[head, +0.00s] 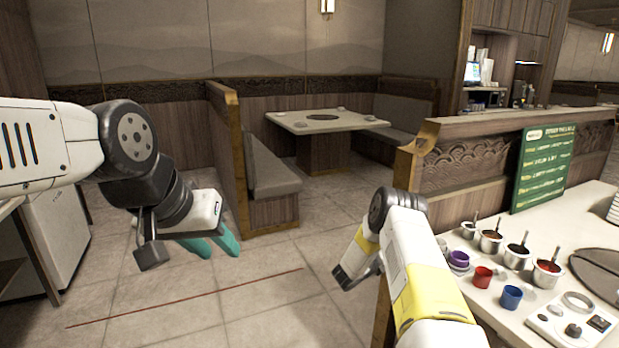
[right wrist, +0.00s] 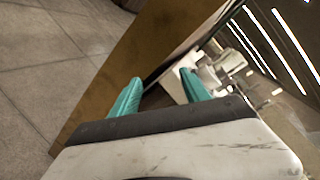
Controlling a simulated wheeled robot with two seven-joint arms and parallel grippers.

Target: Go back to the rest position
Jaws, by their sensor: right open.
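My left gripper (head: 221,253) hangs over the tiled floor at the left of the head view.
The counter (head: 452,307) at right bears several sauce pots, a purple cup (head: 458,259), a red cup (head: 482,277) and a blue cup (head: 511,297). A green menu board (head: 543,168) stands behind. A booth table (head: 325,122) is farther back. The floor at centre is clear.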

